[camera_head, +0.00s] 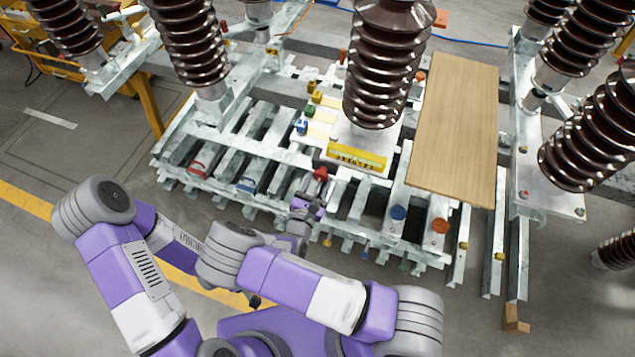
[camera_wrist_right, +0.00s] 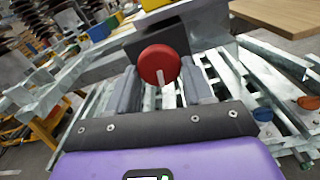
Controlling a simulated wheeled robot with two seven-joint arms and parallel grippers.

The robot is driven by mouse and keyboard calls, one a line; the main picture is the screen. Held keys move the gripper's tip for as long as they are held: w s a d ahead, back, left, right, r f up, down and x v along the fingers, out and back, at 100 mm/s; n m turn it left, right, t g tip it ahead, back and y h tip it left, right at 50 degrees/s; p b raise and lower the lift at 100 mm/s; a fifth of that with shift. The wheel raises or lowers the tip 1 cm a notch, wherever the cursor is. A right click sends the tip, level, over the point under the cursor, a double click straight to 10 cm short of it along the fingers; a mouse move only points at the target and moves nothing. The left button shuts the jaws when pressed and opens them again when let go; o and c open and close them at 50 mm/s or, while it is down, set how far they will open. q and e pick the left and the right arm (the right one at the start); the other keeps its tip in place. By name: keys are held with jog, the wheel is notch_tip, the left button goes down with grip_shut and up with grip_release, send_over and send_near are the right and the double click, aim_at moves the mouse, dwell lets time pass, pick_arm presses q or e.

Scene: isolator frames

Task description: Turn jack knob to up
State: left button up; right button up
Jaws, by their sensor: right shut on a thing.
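The red jack knob (camera_head: 320,174) sits at the front edge of the metal frame, below the yellow label plate. In the right wrist view the knob (camera_wrist_right: 159,64) is a round red disc with a white mark running from its middle down and slightly right. My right gripper (camera_head: 313,193) reaches it from the front.
A blue knob (camera_head: 398,212) and an orange knob (camera_head: 440,225) sit to the right on the frame. A wooden board (camera_head: 455,125) lies behind them. A tall brown ribbed insulator (camera_head: 385,65) rises behind the yellow label plate (camera_head: 357,155). Open floor lies to the left.

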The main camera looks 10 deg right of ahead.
jog(key=o, duration=1)
jog(key=v, duration=0.7)
jog(key=shift+s+a, duration=0.2)
jog(key=shift+s, duration=0.05)
